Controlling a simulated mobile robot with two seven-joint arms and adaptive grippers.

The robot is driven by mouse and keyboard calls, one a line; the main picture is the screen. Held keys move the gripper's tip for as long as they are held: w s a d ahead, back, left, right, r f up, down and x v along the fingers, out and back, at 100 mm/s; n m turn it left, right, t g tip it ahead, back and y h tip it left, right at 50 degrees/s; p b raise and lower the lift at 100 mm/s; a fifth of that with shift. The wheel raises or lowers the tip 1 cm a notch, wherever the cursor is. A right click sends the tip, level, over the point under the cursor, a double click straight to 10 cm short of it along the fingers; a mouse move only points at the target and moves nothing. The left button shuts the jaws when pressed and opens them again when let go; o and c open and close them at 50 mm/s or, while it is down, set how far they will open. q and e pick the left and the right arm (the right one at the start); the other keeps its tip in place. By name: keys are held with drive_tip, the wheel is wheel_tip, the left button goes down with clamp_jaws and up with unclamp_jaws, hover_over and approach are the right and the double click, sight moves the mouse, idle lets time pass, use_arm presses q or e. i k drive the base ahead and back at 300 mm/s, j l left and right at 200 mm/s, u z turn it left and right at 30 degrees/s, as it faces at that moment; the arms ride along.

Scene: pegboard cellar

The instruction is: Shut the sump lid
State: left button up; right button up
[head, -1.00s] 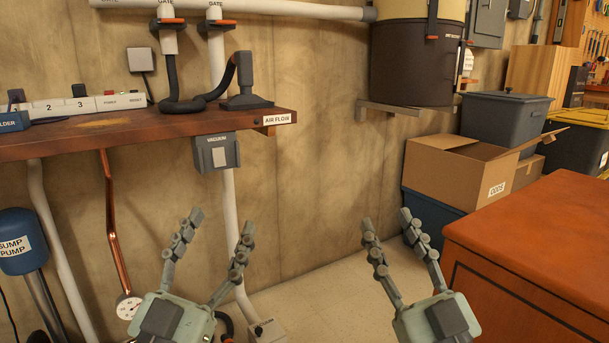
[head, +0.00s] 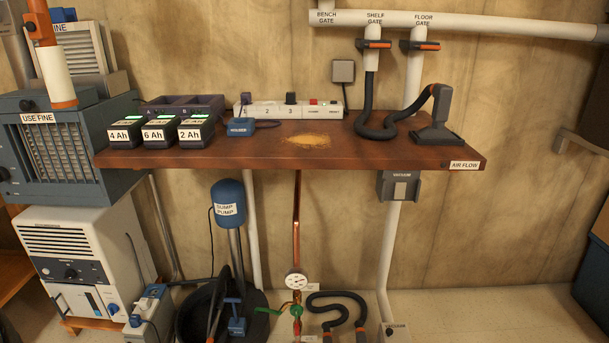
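The blue sump pump (head: 228,208), labelled SUMP PUMP, stands on its post below the wooden shelf. Under it, at the bottom edge, is a dark round sump (head: 258,301) on the floor. A dark curved piece (head: 187,318) rises at its left side; I cannot tell for certain whether it is the lid. A small blue labelled part (head: 236,325) and a dark hose-like loop are in front of the pump post. The lower part of the sump is cut off by the picture edge. Neither of my grippers is in view.
The wooden shelf (head: 340,152) overhangs the sump and carries batteries, a power strip and a vacuum nozzle. A copper pipe (head: 297,220) with a gauge and a black hose (head: 345,296) are right of the sump. A white dehumidifier-like unit (head: 85,250) stands left.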

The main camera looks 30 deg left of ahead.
sight(223, 280)
drive_tip(key=j+u, duration=0.1)
drive_tip(key=u, duration=0.85)
drive_tip(key=k+j, duration=0.05)
